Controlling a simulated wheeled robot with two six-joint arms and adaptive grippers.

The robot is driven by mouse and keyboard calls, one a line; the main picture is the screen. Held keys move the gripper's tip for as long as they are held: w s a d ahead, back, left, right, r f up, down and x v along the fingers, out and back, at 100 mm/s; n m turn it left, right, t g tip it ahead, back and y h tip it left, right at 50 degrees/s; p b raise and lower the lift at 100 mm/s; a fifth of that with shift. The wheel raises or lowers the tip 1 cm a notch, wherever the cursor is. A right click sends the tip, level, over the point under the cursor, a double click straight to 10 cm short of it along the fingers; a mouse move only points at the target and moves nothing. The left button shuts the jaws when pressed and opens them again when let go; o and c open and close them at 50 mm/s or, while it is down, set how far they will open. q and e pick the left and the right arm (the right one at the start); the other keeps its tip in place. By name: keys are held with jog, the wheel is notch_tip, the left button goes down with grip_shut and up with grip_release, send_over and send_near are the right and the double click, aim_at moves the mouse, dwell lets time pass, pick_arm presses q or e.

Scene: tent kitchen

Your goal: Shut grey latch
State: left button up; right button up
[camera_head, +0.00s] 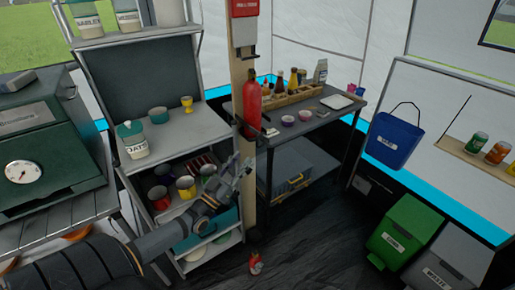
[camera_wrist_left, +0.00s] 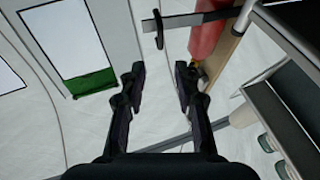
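A grey bar (camera_wrist_left: 195,19) with a dark hooked end (camera_wrist_left: 158,30) crosses the top of the left wrist view, beside the red fire extinguisher. It looks like the grey latch, but I cannot be sure. In the head view a small dark and grey fitting (camera_head: 270,132) sticks out from the wooden post near the extinguisher's lower end. My left gripper (camera_head: 240,167) is in front of the post, below the fitting. In the left wrist view my left gripper (camera_wrist_left: 159,86) is open and empty, with the hook beyond its fingertips. My right gripper is not in view.
The wooden post (camera_head: 240,60) carries the red extinguisher (camera_head: 252,100). A shelf unit (camera_head: 185,128) with mugs and jars stands left. A dark table (camera_head: 325,115) with bottles stands right, over a grey case (camera_head: 300,165) with a yellow handle. Dark floor in front is mostly clear.

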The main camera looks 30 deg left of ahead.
aim_at(257, 140)
pick_arm(q)
jog(key=b+x, duration=0.2)
jog(key=x, duration=0.8)
jog(key=shift+w+a, duration=0.1)
jog(key=shift+w, duration=0.2)
grip_shut()
jog(key=shift+w, duration=0.1)
